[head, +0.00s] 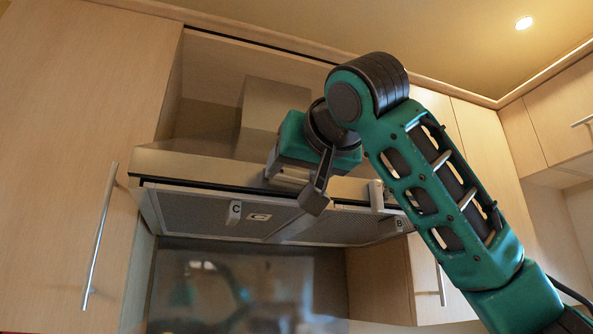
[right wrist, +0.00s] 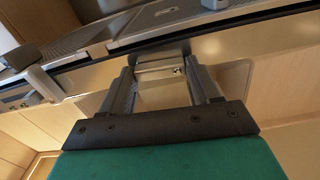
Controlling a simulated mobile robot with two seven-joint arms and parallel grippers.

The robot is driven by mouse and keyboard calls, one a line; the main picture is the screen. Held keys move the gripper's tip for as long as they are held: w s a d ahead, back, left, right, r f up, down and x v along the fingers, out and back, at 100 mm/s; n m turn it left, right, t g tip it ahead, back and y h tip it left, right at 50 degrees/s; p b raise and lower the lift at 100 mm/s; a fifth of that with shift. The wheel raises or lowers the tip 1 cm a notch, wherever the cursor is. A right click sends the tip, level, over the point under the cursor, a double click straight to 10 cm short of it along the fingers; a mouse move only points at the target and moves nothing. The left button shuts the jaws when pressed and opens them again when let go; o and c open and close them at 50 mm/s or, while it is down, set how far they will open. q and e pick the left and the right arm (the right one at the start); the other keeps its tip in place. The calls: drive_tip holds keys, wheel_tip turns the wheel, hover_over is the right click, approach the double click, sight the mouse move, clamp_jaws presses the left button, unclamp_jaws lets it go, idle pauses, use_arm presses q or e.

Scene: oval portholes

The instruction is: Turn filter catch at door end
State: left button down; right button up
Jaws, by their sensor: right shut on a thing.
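The range hood (head: 205,168) has mesh filters (head: 190,205) on its underside. A pale catch marked C (head: 236,212) sits on the left filter, and one marked B (head: 398,226) sits at the right. My right gripper (head: 312,200) is at the hood's front edge, between C and B. In the right wrist view its fingers (right wrist: 160,72) are shut on a pale, metallic filter catch (right wrist: 158,68) with a small dark spot. The fingers hide part of it, and its label does not show. My left gripper is not in view.
A grey tab (head: 376,195) stands just right of my gripper. A tall cabinet door with a bar handle (head: 100,235) is at the left. More cabinets (head: 565,110) are at the right. Below the hood is a shiny backsplash (head: 250,285) with open space before it.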

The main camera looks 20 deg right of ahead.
drive_tip(key=m+b, duration=0.1)
drive_tip(key=m, duration=0.1)
drive_tip(key=f+m+b, duration=0.1)
drive_tip(key=m, duration=0.1)
drive_tip(key=shift+a+b, duration=0.1)
drive_tip(key=shift+b, duration=0.3)
drive_tip(key=m, duration=0.1)
drive_tip(key=m+b, duration=0.1)
drive_tip(key=m, duration=0.1)
drive_tip(key=m+b, duration=0.1)
drive_tip(key=shift+a+f+m, duration=0.2)
drive_tip(key=shift+f+m, duration=0.1)
drive_tip(key=m, duration=0.3)
drive_tip(key=shift+a+f+m+b, duration=0.1)
drive_tip(key=shift+a+m+b, duration=0.2)
drive_tip(key=shift+b, duration=0.1)
drive_tip(key=m, duration=0.3)
drive_tip(key=shift+a+m, duration=0.2)
drive_tip(key=shift+m, duration=0.1)
drive_tip(key=shift+f+m, duration=0.1)
drive_tip(key=shift+m, duration=0.4)
drive_tip(key=o, duration=1.1)
drive_tip(key=shift+c, duration=0.2)
